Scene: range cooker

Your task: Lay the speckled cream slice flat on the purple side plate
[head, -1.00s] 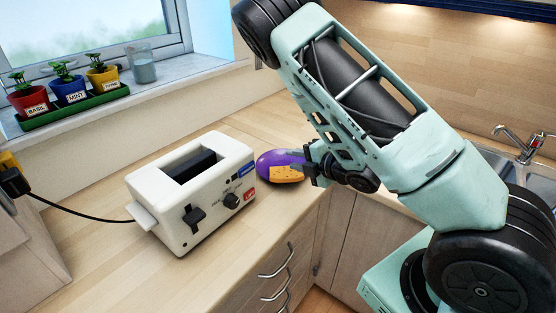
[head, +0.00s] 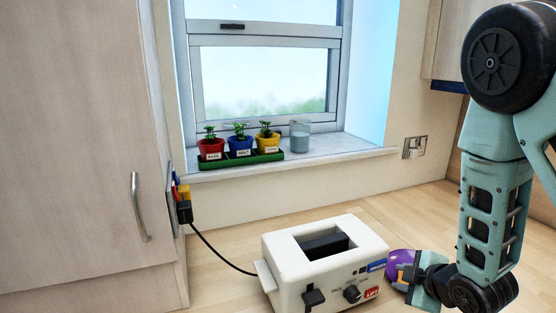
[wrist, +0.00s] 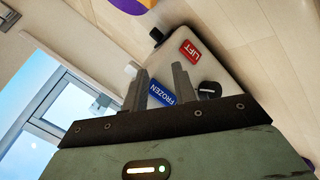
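The purple side plate (head: 400,260) lies on the worktop just right of the toaster in the head view. Its edge also shows at the top of the wrist view (wrist: 128,5). A small orange-tan patch (head: 406,273) lies on the plate, mostly hidden behind my gripper; an orange edge shows in the wrist view (wrist: 149,3). I cannot tell if this is the speckled cream slice, and no other slice is clearly visible. My gripper (wrist: 161,70) is open, its two fingers apart with nothing seen between them. In the head view it is in front of the plate.
A white toaster (head: 320,262) with a dark slot, lever and knob stands left of the plate; its front, with red LIFT and blue FROZEN labels, fills the middle of the wrist view. A black cord (head: 220,252) runs to the wall. Herb pots (head: 240,147) and a glass (head: 299,136) stand on the sill.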

